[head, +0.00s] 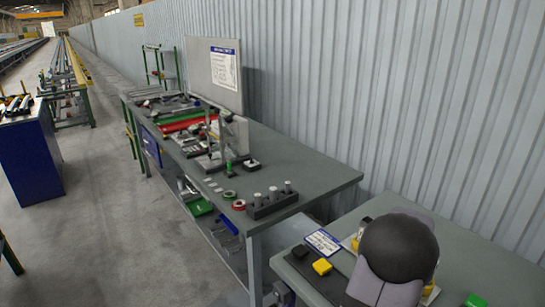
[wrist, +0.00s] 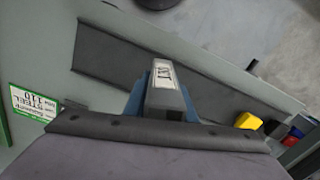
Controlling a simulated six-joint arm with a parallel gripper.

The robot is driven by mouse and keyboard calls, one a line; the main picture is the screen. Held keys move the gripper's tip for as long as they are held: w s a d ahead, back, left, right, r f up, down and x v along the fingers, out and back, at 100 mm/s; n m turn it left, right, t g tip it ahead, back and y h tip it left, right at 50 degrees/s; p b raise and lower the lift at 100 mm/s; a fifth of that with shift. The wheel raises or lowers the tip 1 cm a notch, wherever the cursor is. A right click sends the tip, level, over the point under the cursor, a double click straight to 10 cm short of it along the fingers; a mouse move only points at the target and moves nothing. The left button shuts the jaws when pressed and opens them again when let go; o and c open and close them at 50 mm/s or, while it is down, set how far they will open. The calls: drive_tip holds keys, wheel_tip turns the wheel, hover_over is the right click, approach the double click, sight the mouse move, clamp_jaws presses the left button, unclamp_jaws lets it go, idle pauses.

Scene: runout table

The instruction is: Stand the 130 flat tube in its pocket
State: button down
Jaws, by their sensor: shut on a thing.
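My gripper (wrist: 164,102) shows at the bottom middle of the wrist view. Its blue pads are shut on a grey flat tube (wrist: 162,97), whose end bears a white label with dark print that looks like 130. The tube points toward a dark grey strip (wrist: 105,55) lying on the grey-green bench; I cannot tell whether it touches anything. Its lower part is hidden by my gripper. I cannot make out the pocket in either view. In the head view my arm's dark rounded link hides the gripper and the tube.
A cluttered second bench (head: 310,172) stands behind.

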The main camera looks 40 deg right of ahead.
drive_tip(key=w+a+f+n, duration=0.1)
drive_tip(key=w+a+n, duration=0.5)
drive_tip(key=w+a, duration=0.65)
drive_tip(key=w+a+f+n, duration=0.1)
drive_tip(key=w+a+n, duration=0.4)
drive_tip(key=w+a, duration=0.8)
drive_tip(key=s+a+n, duration=0.1)
drive_tip(key=a+n, duration=0.3)
drive_tip(key=a, duration=1)
drive_tip(key=shift+s+a, duration=0.2)
drive_tip(key=shift+a, duration=0.05)
drive_tip(key=shift+d, duration=0.15)
